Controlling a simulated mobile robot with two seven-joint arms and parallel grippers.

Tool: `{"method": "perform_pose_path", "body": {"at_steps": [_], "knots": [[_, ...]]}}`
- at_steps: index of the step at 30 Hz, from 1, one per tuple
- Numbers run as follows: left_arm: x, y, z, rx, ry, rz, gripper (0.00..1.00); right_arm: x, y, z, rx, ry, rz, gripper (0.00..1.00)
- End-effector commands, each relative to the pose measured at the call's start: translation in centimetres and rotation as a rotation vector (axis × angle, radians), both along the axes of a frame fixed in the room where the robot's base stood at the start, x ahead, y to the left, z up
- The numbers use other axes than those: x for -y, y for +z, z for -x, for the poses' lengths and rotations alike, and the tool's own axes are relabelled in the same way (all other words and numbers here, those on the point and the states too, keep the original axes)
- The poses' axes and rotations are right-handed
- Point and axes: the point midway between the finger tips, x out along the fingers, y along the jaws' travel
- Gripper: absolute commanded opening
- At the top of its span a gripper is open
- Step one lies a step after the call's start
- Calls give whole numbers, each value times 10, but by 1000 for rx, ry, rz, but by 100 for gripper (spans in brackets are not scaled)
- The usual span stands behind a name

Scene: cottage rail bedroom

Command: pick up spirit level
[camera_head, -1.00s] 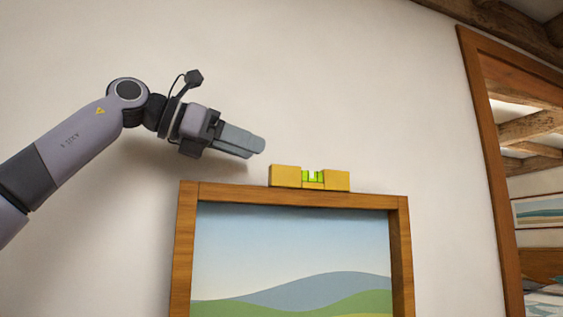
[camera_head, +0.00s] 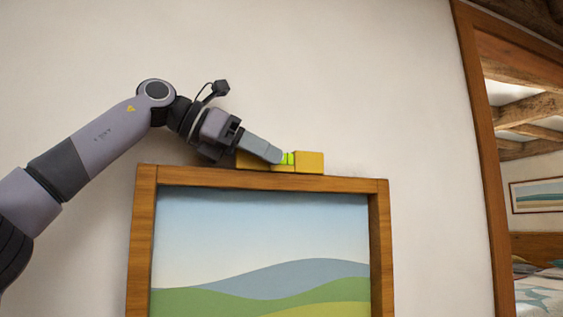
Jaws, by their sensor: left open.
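The yellow spirit level (camera_head: 310,162) lies along the top edge of the wooden picture frame (camera_head: 345,185). Its green vial shows at its middle. My left gripper (camera_head: 277,155) reaches in from the left, angled down to the right, with its fingertips at the level's middle beside the vial. It covers part of the level's left half. The jaws are open, though the gap between the fingers is hard to see from here. Whether the fingers touch the level cannot be told. My right gripper is not in view.
The framed landscape picture (camera_head: 260,240) is against the pale wall (camera_head: 350,70). A wooden-trimmed doorway (camera_head: 478,150) stands at the right, with a bed (camera_head: 540,290) and another picture (camera_head: 537,195) beyond it. The wall above the frame is clear.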

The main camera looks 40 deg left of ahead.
Motion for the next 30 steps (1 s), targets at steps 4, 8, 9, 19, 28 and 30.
{"method": "perform_pose_path", "body": {"at_steps": [4,8,9,19,28,30], "knots": [[3,-2,-5,2,1,1,53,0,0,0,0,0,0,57],[3,-2,-5,3,1,1,53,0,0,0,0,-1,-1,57],[3,-2,-5,3,1,1,50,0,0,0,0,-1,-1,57],[3,-2,-5,3,1,1,0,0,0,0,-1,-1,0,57],[5,3,-4,3,1,0,0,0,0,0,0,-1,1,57],[7,7,-3,3,1,0,0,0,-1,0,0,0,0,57]]}}
